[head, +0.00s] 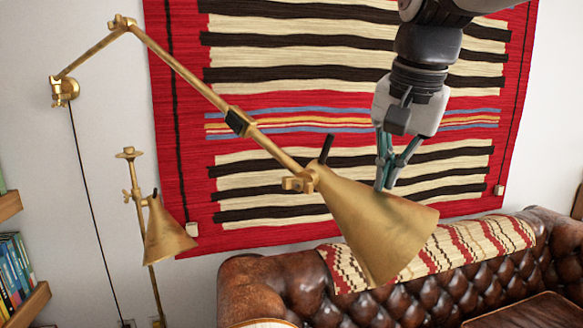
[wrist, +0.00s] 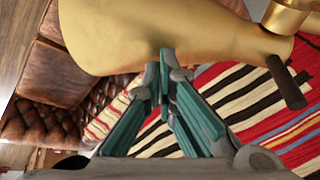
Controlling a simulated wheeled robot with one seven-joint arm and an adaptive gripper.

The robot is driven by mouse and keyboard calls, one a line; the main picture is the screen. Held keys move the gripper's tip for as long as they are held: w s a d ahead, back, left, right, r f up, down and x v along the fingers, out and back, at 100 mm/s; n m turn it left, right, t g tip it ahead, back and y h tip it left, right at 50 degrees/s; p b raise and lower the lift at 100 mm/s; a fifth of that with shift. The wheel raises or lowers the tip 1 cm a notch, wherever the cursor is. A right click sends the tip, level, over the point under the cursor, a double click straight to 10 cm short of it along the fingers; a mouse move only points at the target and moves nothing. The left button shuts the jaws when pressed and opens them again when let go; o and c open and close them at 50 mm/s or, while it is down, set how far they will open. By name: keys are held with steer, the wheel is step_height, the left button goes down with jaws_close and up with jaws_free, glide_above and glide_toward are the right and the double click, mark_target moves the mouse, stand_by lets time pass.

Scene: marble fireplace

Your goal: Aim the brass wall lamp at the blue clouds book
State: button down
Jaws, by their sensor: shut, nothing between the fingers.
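The brass wall lamp (head: 375,225) hangs from a jointed arm on the wall bracket (head: 65,92). Its cone shade opens down and to the right, over the sofa. A black handle (head: 326,149) sticks up at the narrow end of the shade. My gripper (head: 383,186) is shut and empty, with its fingertips at the upper side of the shade. In the wrist view my gripper (wrist: 165,56) has its tips against or very close to the brass shade (wrist: 110,35); I cannot tell if they touch. I cannot make out a blue clouds book in either view.
A smaller brass floor lamp (head: 165,235) stands at the left. Shelves with several books (head: 14,270) are at the left edge. A brown leather sofa (head: 400,305) is below, and a striped red rug (head: 350,110) hangs on the wall behind.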

mark_target(388, 194)
stand_by(0.3)
step_height(388, 194, down, 4)
steer(key=t+y+b, duration=0.2)
steer(key=b, duration=0.1)
steer(key=shift+d+r+m+y, duration=0.1)
steer(key=shift+r+m+y, duration=0.05)
steer(key=shift+m+y, duration=0.15)
steer(key=f+y+b, duration=0.1)
steer(key=f+t+b, duration=0.1)
steer(key=b, duration=0.1)
steer(key=a+f+t+y+b, duration=0.1)
steer(key=b, duration=0.1)
steer(key=shift+w+m+y, duration=0.3)
steer(key=shift+w+a+f+b, duration=0.1)
steer(key=shift+a+f+b, duration=0.05)
steer(key=shift+f+b, duration=0.25)
